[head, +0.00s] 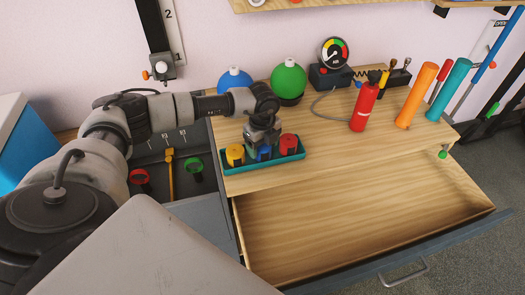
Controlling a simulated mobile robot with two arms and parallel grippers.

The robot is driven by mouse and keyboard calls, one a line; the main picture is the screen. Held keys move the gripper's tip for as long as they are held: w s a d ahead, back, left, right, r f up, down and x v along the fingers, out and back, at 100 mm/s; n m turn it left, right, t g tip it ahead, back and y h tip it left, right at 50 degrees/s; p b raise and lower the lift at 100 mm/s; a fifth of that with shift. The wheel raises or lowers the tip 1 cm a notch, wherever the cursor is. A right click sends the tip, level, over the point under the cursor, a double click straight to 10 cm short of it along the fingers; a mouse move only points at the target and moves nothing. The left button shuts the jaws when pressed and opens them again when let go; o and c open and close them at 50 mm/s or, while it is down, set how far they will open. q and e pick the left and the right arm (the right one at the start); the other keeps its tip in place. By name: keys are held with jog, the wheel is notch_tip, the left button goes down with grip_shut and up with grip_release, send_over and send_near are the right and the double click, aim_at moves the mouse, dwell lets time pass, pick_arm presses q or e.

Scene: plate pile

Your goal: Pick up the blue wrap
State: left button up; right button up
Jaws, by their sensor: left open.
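The blue wrap (264,153) sits in the green tray (302,154) on the wooden worktop, between a yellow item (234,153) and a red item (289,143). My left gripper (262,144) is open and points down at the blue wrap from above. It hides the top of the wrap. I cannot tell whether the fingers touch it or stand around it. My right gripper is not in view.
An open, empty wooden drawer (350,230) lies below the worktop. Blue (235,79) and green (289,78) round items stand behind the tray. A red cylinder (364,107), an orange cylinder (416,95) and a gauge (334,53) stand right. Worktop between is clear.

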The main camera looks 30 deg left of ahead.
pick_arm(q)
jog(key=shift+f, duration=0.6)
jog(key=c, duration=0.7)
jog(key=shift+r, duration=0.1)
